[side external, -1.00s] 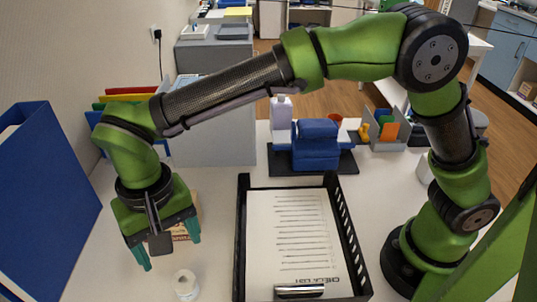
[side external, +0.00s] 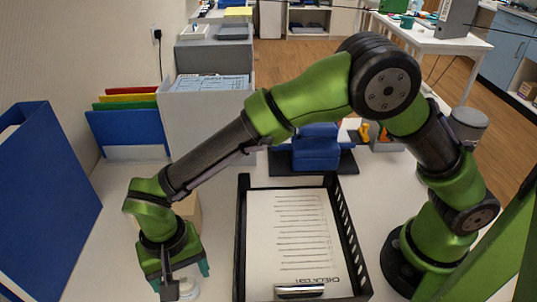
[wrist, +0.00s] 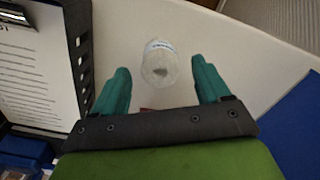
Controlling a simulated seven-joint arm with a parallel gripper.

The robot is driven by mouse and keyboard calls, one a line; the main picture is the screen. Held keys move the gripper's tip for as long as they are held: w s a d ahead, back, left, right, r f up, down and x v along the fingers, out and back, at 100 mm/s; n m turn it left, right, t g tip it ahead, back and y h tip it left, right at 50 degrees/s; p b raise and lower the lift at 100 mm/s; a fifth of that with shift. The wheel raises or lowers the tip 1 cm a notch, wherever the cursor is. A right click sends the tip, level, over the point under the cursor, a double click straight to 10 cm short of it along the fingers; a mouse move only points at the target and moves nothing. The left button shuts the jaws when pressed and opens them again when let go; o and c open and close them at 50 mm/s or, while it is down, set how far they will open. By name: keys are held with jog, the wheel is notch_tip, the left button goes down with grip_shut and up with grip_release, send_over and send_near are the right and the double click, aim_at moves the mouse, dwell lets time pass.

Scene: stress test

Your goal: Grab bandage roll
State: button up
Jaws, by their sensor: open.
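The bandage roll is a small white cylinder, seen in the wrist view (wrist: 159,62) just beyond and between my two teal fingertips. My gripper (wrist: 163,80) is open and empty, with one finger toward each side of the roll; I cannot tell how high the fingers are above it. In the side view my gripper (side external: 181,277) is low over the table at the lower left. The bandage roll (side external: 191,292) shows there only in part, behind the gripper's dark camera mount.
A black tray (side external: 241,235) with a checklist clipboard (side external: 292,235) stands right of my gripper. A tall blue binder (side external: 45,205) stands to the left. A cardboard box (side external: 190,210) is behind my gripper, partly hidden. A blue stack (side external: 317,150) sits farther back.

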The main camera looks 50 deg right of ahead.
aim_at(183, 280)
notch_tip(183, 280, down, 4)
jog(key=shift+f, duration=0.2)
jog(key=shift+c, duration=0.4)
jog(key=c, duration=1)
jog(key=shift+c, duration=0.2)
